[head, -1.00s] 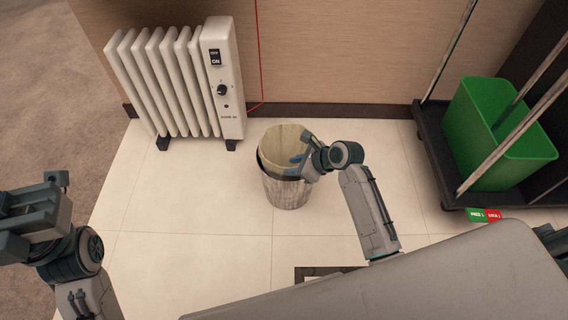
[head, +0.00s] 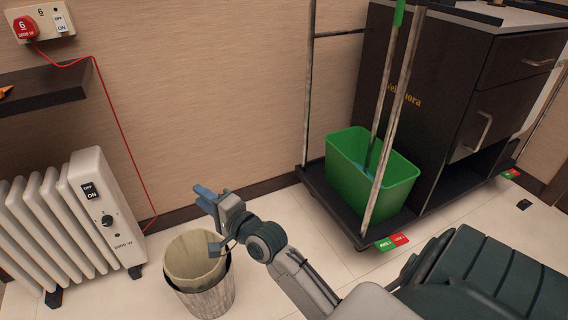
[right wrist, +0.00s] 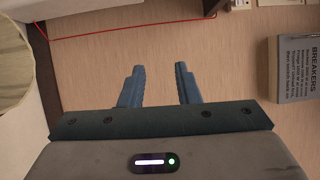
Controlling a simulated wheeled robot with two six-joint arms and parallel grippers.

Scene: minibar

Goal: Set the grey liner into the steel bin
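The liner (head: 190,250), pale olive-beige here, sits in the mouth of the steel bin (head: 208,300) on the floor. Its upper edge appears to stand a little above the bin's dark rim; how deep its base sits is hidden. My right gripper (head: 204,194) is above and behind the bin, clear of the liner. In the right wrist view its two blue fingers (right wrist: 160,85) are apart with nothing between them, facing the wall. A curved edge of the liner (right wrist: 12,60) shows at the left of that view. My left gripper is not in view.
A white radiator (head: 65,215) stands left of the bin, its red cable (head: 118,125) running up the wall. A dark cart with a green bucket (head: 365,175) stands at the right. A grey BREAKERS panel (right wrist: 298,80) is at right in the wrist view.

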